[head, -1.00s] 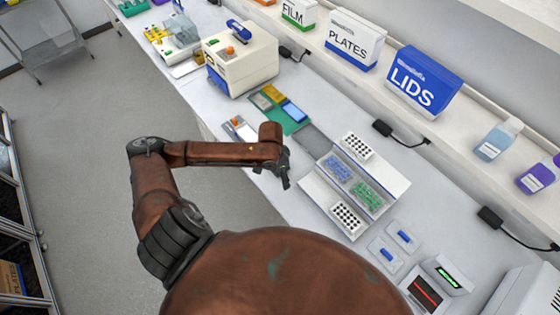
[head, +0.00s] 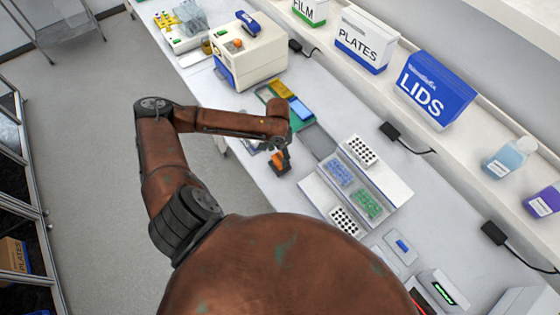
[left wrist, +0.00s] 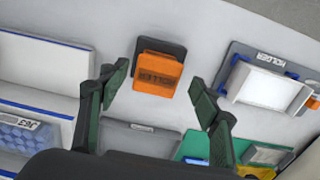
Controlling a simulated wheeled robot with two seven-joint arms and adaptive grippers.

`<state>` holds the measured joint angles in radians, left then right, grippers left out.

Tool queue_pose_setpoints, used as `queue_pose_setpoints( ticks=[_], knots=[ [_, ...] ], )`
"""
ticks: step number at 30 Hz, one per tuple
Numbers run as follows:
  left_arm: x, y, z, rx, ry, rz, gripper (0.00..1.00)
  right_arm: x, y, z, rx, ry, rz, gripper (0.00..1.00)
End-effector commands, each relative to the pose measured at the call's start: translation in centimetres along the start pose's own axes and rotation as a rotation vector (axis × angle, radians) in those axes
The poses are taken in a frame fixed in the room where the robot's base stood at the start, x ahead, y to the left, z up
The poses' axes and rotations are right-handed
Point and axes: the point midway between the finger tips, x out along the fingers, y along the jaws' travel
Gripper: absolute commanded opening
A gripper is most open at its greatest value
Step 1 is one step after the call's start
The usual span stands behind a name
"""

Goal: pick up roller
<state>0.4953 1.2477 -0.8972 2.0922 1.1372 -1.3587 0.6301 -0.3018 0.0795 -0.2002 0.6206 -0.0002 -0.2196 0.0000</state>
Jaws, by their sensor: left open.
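The roller (left wrist: 158,77) is an orange block with dark lettering, against a dark backing piece, on the white counter. In the left wrist view it lies between and beyond my open fingers, apart from both. In the head view its orange part (head: 277,158) shows beside my left gripper (head: 284,148), close to the counter's front edge. My left gripper (left wrist: 160,90) is open with nothing between its fingertips. The arm and gripper hide part of the roller in the head view. My right gripper is not in view.
A grey and white holder (left wrist: 265,84) with orange and blue ends lies to the right in the left wrist view. In the head view, a stepped tube rack (head: 385,182), a green mat (head: 301,121) and a cream machine (head: 247,60) stand nearby. Boxes line the back shelf.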

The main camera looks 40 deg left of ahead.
Motion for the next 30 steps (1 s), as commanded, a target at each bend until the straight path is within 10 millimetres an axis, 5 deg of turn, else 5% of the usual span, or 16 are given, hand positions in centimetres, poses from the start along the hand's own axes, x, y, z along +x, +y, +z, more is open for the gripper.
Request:
queue_pose_setpoints(
  ticks=[7,16,30],
  knots=[
    [3.3,0.3,0.2,0.001,-0.001,0.000,0.58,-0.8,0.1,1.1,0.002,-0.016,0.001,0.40],
    [3.9,0.3,0.3,0.001,-0.001,0.000,0.58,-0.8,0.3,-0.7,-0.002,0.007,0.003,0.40],
    [3.9,0.3,0.2,0.001,0.000,-0.001,0.26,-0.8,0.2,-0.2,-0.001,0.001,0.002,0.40]
  ],
)
